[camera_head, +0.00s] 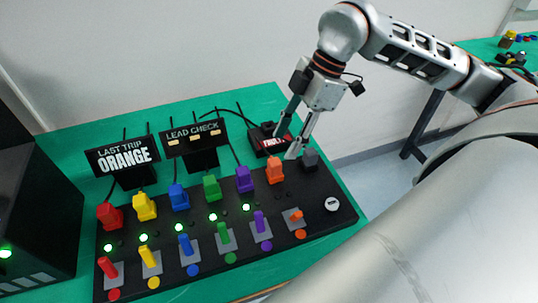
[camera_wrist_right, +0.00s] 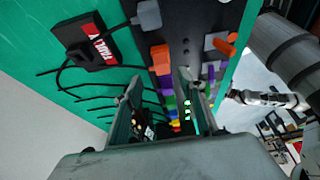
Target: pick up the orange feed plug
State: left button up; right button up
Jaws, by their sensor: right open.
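The orange feed plug (camera_head: 275,170) stands upright in the back row of the black control panel (camera_head: 180,262), between the purple plug (camera_head: 244,179) and the grey plug (camera_head: 310,159). My right gripper (camera_head: 284,147) is open and empty, fingers pointing down, above and behind the orange plug and apart from it in the head view. In the right wrist view the orange plug (camera_wrist_right: 160,54) shows just beyond the tips of the open right gripper (camera_wrist_right: 158,82). My left gripper is not in view.
LEAD CHECK (camera_head: 196,138) and LAST TRIP ORANGE (camera_head: 122,158) signs stand behind the plugs. An orange switch (camera_head: 294,217) and key switch (camera_head: 331,204) sit forward. Green table (camera_head: 75,140) is bare at back left.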

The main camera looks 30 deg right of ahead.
aim_at(275, 161)
jog(key=shift+s+x, duration=0.25)
jog(key=shift+x, duration=0.95)
jog(key=x, duration=0.5)
jog(key=shift+w+a, duration=0.15)
jog(key=shift+a, duration=0.2)
jog(key=shift+r, duration=0.1)
grip_shut()
